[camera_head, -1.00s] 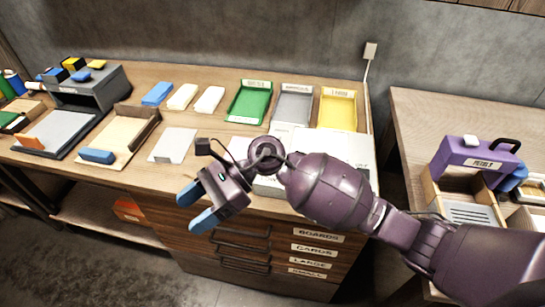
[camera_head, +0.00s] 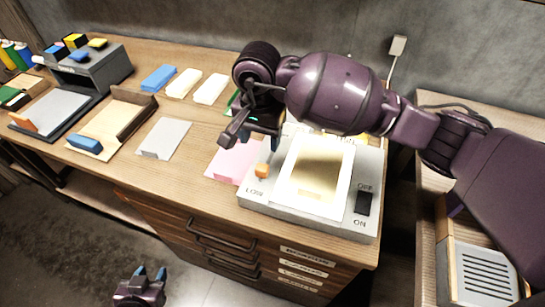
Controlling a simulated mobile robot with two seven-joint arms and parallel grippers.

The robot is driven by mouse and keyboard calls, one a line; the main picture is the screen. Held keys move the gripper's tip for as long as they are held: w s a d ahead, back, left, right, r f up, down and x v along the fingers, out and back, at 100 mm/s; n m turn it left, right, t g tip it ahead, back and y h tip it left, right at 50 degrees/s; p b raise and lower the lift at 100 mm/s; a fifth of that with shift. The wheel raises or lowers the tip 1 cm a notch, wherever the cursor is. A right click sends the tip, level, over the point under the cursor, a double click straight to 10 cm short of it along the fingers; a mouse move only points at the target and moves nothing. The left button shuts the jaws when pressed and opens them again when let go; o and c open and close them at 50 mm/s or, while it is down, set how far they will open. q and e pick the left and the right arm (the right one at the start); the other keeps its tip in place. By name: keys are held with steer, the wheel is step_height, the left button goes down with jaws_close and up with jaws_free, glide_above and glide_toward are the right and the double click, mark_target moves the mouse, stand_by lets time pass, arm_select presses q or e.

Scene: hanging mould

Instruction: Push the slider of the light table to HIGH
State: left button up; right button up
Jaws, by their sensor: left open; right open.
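The light table (camera_head: 360,228) is a pale grey box at the right end of the bench, with a softly glowing warm panel (camera_head: 318,175). Its small orange slider knob (camera_head: 262,171) stands at the left side, close to the LOW label (camera_head: 254,191). My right gripper (camera_head: 263,148) is open, just above the knob and partly over the table's left edge. I cannot tell whether it touches the knob. My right arm hides the far part of the table, and the HIGH label is not clearly readable. My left gripper (camera_head: 149,272) is open and empty, low in front of the drawers.
A black OFF/ON switch (camera_head: 363,203) sits at the light table's right. A pink sheet (camera_head: 234,160) lies just left of it, and a grey card (camera_head: 165,138) further left. My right arm covers the coloured trays behind. Drawers (camera_head: 225,240) are below the bench front.

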mark_target(262, 166)
step_height(262, 166, down, 11)
steer(key=shift+r+b, duration=0.15)
steer(key=shift+b, duration=0.15)
stand_by(0.4)
steer(key=shift+w, duration=0.1)
jaws_close()
